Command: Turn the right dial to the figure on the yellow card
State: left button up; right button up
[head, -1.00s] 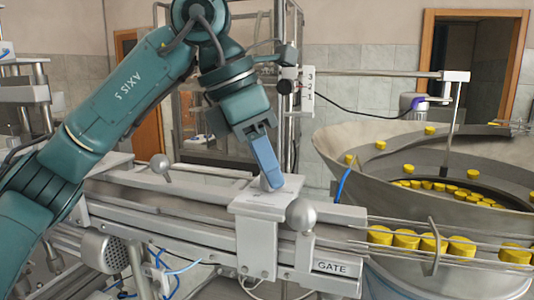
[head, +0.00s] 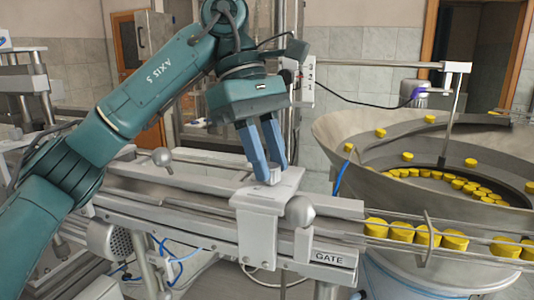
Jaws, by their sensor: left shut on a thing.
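My left gripper (head: 269,172) comes down from above with two blue fingers. It is shut on a small pale grey knob (head: 271,177) on top of the light grey block (head: 258,217) that spans the conveyor rail. The fingers hide the knob's sides, and no figures can be read around it. I cannot tell whether this knob is the right dial. No yellow card shows. My right gripper is out of view.
A rail holds several yellow caps (head: 402,231) beside the GATE label (head: 329,257). A large feeder bowl (head: 335,135) with more caps stands at the right. Ball-ended levers (head: 300,211) stick up near the block. A plate numbered 3, 2, 1 (head: 308,82) stands behind.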

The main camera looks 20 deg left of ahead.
pick_arm(q)
jog(key=m+g+y, duration=0.1)
jog(key=m, duration=0.2)
jog(key=m+g, duration=0.1)
jog(key=m, duration=0.3)
jog(key=shift+w+d+y, duration=0.1)
jog(key=shift+y, duration=0.3)
dwell(0.3)
jog(key=o, duration=1)
jog(key=shift+d+r, duration=0.1)
jog(key=shift+r, duration=0.05)
